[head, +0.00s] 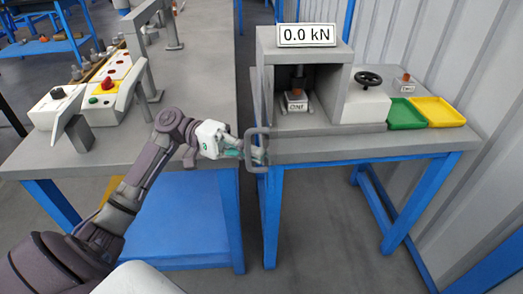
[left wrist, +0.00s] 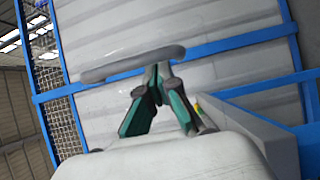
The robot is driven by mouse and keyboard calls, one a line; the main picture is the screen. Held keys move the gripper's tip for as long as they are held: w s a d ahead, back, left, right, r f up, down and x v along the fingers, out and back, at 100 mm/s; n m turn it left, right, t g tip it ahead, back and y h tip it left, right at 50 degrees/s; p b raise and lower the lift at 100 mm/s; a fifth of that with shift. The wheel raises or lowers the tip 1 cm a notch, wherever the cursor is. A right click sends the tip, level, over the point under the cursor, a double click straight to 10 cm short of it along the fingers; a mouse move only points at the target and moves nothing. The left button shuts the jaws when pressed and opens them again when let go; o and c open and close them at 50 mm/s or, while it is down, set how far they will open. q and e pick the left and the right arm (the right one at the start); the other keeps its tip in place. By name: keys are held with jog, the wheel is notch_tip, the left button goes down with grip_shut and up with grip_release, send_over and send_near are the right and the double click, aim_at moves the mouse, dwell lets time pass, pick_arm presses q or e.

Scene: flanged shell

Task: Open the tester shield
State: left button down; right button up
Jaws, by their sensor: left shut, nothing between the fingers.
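The tester (head: 347,50) is a grey box frame on the right bench, with its front opening in view and a press inside. A grey loop handle (head: 249,152) stands at the bench's front left corner. A thin grey strip (head: 256,105) runs back from it along the tester's left side; it looks like the shield seen edge-on, but I cannot tell surely. My left gripper (head: 255,154) is shut and empty, its tips at the handle. In the left wrist view the handle bar (left wrist: 120,65) crosses by the fingertips (left wrist: 158,72); contact is unclear. My right gripper is not in view.
A display (head: 306,35) reading 0.0 kN tops the tester. A black handwheel (head: 368,79), a green tray (head: 406,115) and a yellow tray (head: 438,112) are on its right. The left bench (head: 205,80) carries control boxes (head: 105,102). A gap separates the benches.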

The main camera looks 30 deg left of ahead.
pick_arm(q)
jog(key=shift+s+a, duration=0.1)
jog(key=shift+a, duration=0.15)
dwell(0.4)
jog(key=a, duration=0.7)
jog(key=shift+s+a, duration=0.25)
jog(key=shift+s, duration=0.1)
